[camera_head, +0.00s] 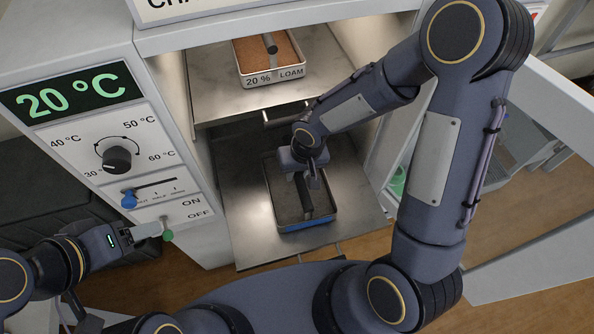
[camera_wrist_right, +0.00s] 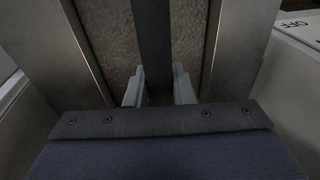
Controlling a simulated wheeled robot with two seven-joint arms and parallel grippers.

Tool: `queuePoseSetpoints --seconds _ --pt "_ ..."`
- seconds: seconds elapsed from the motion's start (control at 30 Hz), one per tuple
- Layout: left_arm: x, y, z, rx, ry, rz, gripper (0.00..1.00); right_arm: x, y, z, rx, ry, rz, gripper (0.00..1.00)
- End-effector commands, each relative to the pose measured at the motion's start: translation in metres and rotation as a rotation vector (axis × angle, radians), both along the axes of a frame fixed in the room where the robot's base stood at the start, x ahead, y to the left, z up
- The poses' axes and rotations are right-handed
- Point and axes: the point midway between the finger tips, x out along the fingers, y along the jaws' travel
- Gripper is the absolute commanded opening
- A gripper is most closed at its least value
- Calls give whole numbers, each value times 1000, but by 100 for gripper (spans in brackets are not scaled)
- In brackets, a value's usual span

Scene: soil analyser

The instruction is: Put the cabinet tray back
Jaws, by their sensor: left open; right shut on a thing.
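The cabinet tray (camera_head: 333,210), a shallow metal tray with a dark bar handle and a blue label on its front, sits on the lower metal shelf (camera_head: 243,220) of the cabinet. My right gripper (camera_head: 305,182) is over it, shut on its handle (camera_head: 308,203). In the right wrist view the fingers (camera_wrist_right: 158,92) stand on both sides of the dark handle (camera_wrist_right: 152,40), with grey-brown soil behind. The arm hides part of the tray. My left gripper (camera_head: 152,231) is open beside the green knob (camera_head: 168,236) of the ON/OFF control; contact is unclear.
Another tray (camera_head: 272,83), labelled 20 % LOAM, stands on the upper shelf (camera_head: 210,85). The control panel with a black dial (camera_head: 117,159) and blue slider knob (camera_head: 129,200) is at left. An open white door (camera_head: 545,240) is at right.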

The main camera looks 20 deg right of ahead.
Motion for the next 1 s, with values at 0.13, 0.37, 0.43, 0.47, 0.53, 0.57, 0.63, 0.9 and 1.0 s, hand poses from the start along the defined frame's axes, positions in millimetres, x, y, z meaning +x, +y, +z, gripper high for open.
queuePoseSetpoints --seconds 0.13,0.37,0.43,0.47,0.53,0.57,0.63,0.9,1.0 --pt "0 0 1 0 0 0 62 1 1 2 1 -4 0 0" --pt "0 0 -3 0 0 0 62 0 0 -1 0 -1 0 27" --pt "0 0 -3 0 0 0 62 0 0 -1 0 -1 0 36" --pt "0 0 -3 0 0 0 62 0 0 -1 0 -1 0 40" --pt "0 0 -3 0 0 0 62 0 0 -1 0 -1 0 44" --pt "0 0 -3 0 0 0 62 0 0 -1 0 -1 0 44" --pt "0 0 -3 0 0 0 62 0 0 -1 0 -1 0 44" --pt "0 0 2 0 0 0 62 0 -1 9 1 -4 -1 44" --pt "0 0 5 0 0 0 62 -1 -3 26 1 -7 -4 44"
